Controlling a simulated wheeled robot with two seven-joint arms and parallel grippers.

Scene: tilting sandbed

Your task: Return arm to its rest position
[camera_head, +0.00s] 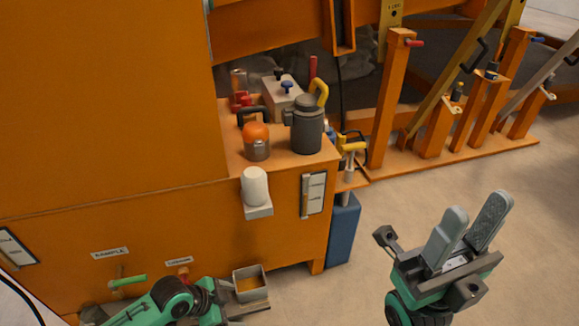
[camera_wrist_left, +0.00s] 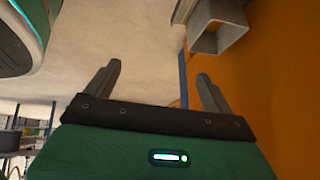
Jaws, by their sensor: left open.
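My left arm comes in low at the left in the head view, a green and black arm along the front of the orange cabinet. Its gripper end lies close below a small grey square box (camera_head: 250,283). In the left wrist view my left gripper (camera_wrist_left: 157,80) is open, with two dark fingers well apart and nothing between them. My right gripper (camera_head: 479,213) stands at the lower right in the head view, over bare floor. Its two grey fingers point up, apart and empty.
The orange cabinet (camera_head: 110,215) fills the left. Its shelf holds a dark canister (camera_head: 307,125) and an orange-topped jar (camera_head: 256,142). A white cylinder (camera_head: 255,185) sits on a front bracket. The grey box shows beyond the left fingers (camera_wrist_left: 218,35). Floor at right (camera_head: 440,185) is clear.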

